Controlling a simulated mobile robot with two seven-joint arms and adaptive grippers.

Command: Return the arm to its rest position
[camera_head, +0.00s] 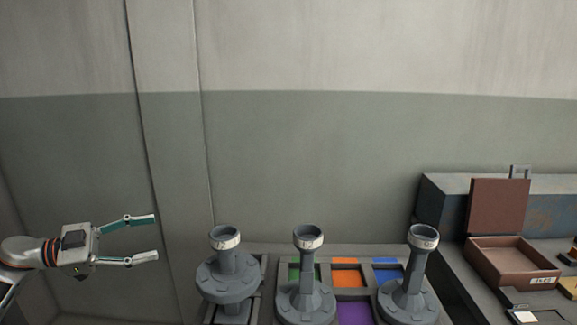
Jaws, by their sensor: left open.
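My left gripper (156,237) comes in from the left. Its two fingers are spread and nothing is between them. It is in free air to the left of the table, apart from everything. Three grey flanged pieces with upright necks and pale labelled collars stand in a row: a left one (228,272), a middle one (306,285) and a right one (412,290). My right gripper is not in view.
The flanged pieces stand at a rack (262,255) with green, orange, blue and purple (355,313) patches. A brown open box (511,262) sits on the grey bench at right. A bare wall (300,150) stands behind.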

